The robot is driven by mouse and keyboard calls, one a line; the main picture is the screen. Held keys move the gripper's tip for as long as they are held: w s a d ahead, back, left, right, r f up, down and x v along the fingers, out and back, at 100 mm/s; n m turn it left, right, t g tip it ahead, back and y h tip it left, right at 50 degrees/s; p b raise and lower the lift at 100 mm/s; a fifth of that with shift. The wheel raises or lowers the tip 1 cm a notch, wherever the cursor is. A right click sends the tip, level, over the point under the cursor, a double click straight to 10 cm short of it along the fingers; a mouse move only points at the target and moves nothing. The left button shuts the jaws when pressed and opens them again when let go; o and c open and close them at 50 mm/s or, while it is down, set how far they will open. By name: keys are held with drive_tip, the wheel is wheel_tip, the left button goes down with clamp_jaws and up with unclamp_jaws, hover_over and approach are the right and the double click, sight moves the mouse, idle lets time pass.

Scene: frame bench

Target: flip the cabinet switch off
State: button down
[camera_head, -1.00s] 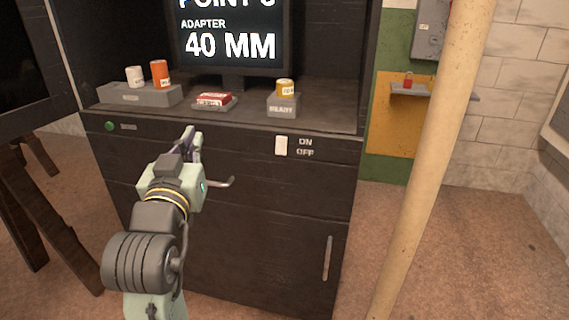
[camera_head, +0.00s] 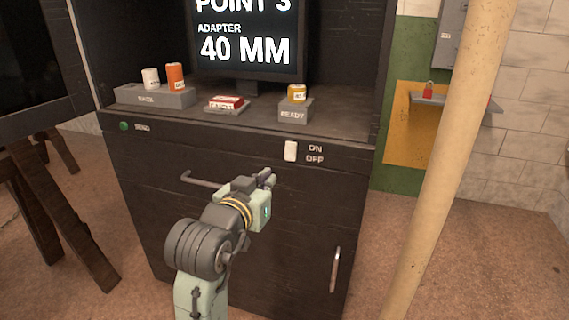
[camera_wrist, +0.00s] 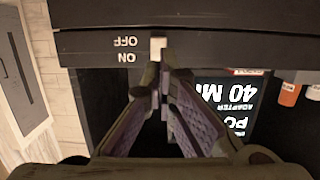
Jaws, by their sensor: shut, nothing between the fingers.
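The dark cabinet (camera_head: 190,155) carries a white switch (camera_head: 291,151) on its front panel, with ON and OFF labels (camera_head: 315,154) to its right. My gripper (camera_head: 268,177) is below and slightly left of the switch in the head view, in front of the drawer. In the wrist view the picture is upside down. There the switch (camera_wrist: 158,47) shows just beyond the tips of my gripper (camera_wrist: 158,78), close to them. The fingers are shut with nothing between them. Whether they touch the switch cannot be told. Which way the switch is tipped is too small to tell.
A drawer handle (camera_head: 202,180) and a door handle (camera_head: 335,268) stick out from the cabinet. A green button (camera_head: 124,126) is at the panel's left. Cups, a red box (camera_head: 226,103) and a monitor (camera_head: 246,40) stand on the shelf. A pale pole (camera_head: 440,150) stands at right.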

sight(290, 160)
drive_tip(key=p+x, duration=0.2)
drive_tip(key=x, duration=0.9)
drive_tip(key=shift+w+d+p, duration=0.15)
drive_tip(key=shift+w+p, duration=0.15)
drive_tip(key=shift+p, duration=0.1)
drive_tip(key=shift+f, duration=0.1)
drive_tip(key=b, duration=0.2)
drive_tip(key=f+t+b, duration=0.1)
drive_tip(key=b, duration=0.1)
drive_tip(key=shift+w+d+f, duration=0.2)
drive_tip(key=shift+w, duration=0.2)
drive_tip(key=t+b, duration=0.1)
drive_tip(key=b, duration=0.1)
drive_tip(key=h+b, duration=0.1)
drive_tip(key=b, duration=0.1)
drive_tip(key=shift+w+f+t, duration=0.15)
drive_tip(key=shift+w+t, duration=0.05)
drive_tip(key=shift+t, duration=0.2)
drive_tip(key=shift+r, duration=0.45)
drive_tip(key=shift+f, duration=0.1)
